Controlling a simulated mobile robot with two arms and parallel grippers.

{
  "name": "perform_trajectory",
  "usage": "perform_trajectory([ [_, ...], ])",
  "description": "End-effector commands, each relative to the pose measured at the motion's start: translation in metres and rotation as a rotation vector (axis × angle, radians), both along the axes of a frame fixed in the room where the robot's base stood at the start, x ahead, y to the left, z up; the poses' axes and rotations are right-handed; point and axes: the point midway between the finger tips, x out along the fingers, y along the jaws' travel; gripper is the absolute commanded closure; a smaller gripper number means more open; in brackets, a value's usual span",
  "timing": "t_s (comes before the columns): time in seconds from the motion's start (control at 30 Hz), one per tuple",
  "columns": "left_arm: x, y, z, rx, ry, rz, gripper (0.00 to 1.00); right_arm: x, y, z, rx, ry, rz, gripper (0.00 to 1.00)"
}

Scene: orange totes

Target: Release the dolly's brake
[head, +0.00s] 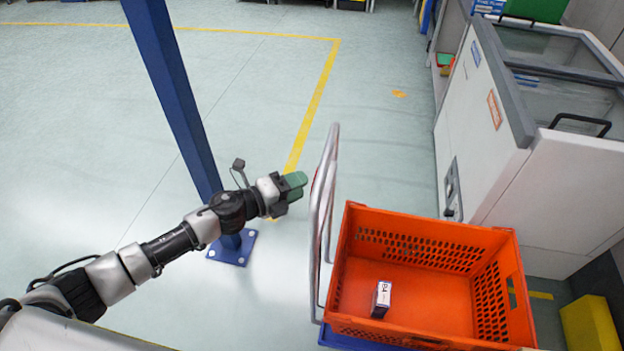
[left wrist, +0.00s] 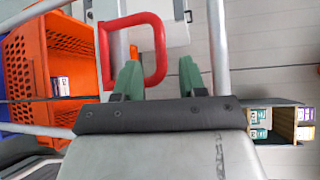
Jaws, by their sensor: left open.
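The dolly's grey tubular handle (head: 325,190) stands upright left of the orange tote, and its blue base (head: 350,341) shows below the tote. The red brake lever (left wrist: 159,45) is a loop between the handle's tubes in the left wrist view; in the head view it is mostly hidden behind the handle and my gripper. My left gripper (head: 297,187) is beside the handle, fingers open. In the left wrist view its green fingers (left wrist: 160,78) appear either side of the loop's right bar, and the left finger overlaps the loop. Contact cannot be told. My right gripper is not in view.
The orange tote (head: 430,220) on the dolly holds a small box (head: 381,299). A blue post (head: 172,90) rises close behind my left arm. A white chest freezer (head: 480,130) stands at right, a yellow block (head: 590,323) below it. Floor at left is clear.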

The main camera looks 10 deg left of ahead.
Motion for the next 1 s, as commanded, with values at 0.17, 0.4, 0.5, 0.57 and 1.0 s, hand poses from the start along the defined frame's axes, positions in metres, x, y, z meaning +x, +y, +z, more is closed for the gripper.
perform_trajectory([
  [0.17, -0.023, 0.024, 0.002, 0.001, 0.002, 0.000, 0.59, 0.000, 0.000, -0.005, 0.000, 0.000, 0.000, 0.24],
  [0.4, -0.035, 0.036, 0.007, -0.001, 0.000, -0.001, 0.59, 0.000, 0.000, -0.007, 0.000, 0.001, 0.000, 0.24],
  [0.5, -0.035, 0.037, 0.008, -0.001, 0.000, -0.001, 0.59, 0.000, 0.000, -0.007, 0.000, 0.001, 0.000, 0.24],
  [0.57, -0.035, 0.036, 0.008, -0.001, -0.001, -0.001, 0.59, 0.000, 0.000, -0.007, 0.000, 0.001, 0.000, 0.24],
  [1.0, -0.031, 0.042, -0.006, -0.031, 0.043, 0.044, 0.59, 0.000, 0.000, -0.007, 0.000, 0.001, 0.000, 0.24],
])
